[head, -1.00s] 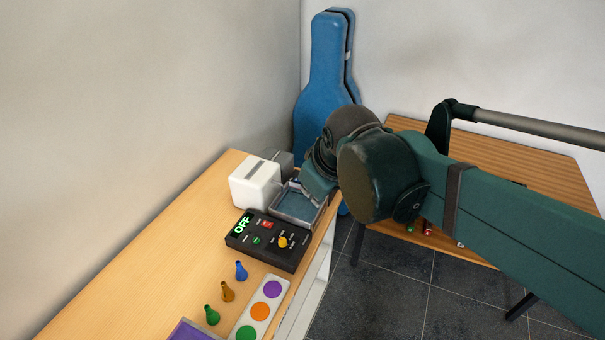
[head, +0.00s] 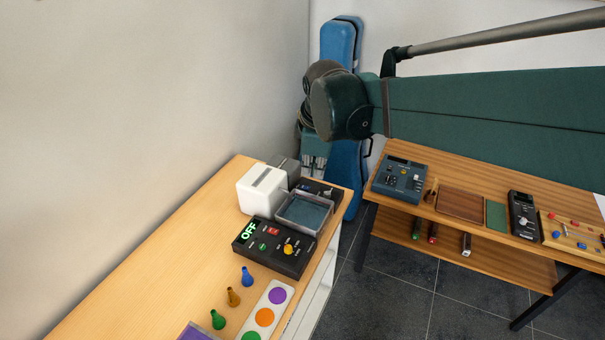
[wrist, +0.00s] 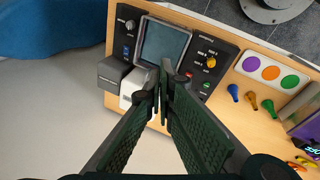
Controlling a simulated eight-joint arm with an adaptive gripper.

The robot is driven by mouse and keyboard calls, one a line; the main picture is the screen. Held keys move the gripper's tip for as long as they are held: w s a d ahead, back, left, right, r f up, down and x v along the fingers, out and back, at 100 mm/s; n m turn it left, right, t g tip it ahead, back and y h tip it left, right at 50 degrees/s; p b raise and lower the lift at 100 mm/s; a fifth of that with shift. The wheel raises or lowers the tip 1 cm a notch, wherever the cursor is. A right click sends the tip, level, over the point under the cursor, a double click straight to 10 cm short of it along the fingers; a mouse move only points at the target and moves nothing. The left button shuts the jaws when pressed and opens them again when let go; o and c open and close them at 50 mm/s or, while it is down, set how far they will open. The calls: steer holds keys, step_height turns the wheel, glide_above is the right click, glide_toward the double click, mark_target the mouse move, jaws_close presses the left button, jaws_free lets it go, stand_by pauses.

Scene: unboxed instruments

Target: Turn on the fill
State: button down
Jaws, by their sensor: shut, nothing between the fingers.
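In the head view a black control panel (head: 270,249) lies on the near wooden desk. It has a green lit display reading OFF (head: 249,231), a red switch (head: 273,231), a small green button (head: 263,246) and a yellow knob (head: 289,249). A second dark panel (head: 320,188) with a knob lies behind the tray. No label reading "fill" is legible. The wrist view shows the yellow knob (wrist: 210,62) and the second panel (wrist: 128,22).
A grey tray (head: 327,221) and a white box (head: 258,194) stand beside the panels. Coloured pegs (head: 233,296) and a strip of coloured discs (head: 277,293) lie nearer. A second table holds a blue-grey device (head: 400,178) and a black one (head: 522,216). A blue case (head: 345,185) stands behind.

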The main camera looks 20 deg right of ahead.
steer(key=w+d+f+n+g+p, duration=0.2)
steer(key=w+n, duration=0.5)
steer(key=w, duration=0.3)
steer(key=n+g+p, duration=0.3)
steer(key=n, duration=0.5)
glide_above(305, 188)
step_height(305, 188, down, 7)
steer(key=shift+w+f, duration=0.25)
steer(key=shift+w, duration=0.05)
steer(key=shift+f, duration=0.1)
steer(key=f, duration=0.4)
steer(key=d+f, duration=0.1)
steer(key=f, duration=0.4)
steer(key=s+f, duration=0.1)
steer(key=f, duration=0.3)
steer(key=shift+s+d+f, duration=0.1)
steer(key=shift+d+f, duration=0.05)
steer(key=shift+f, duration=0.15)
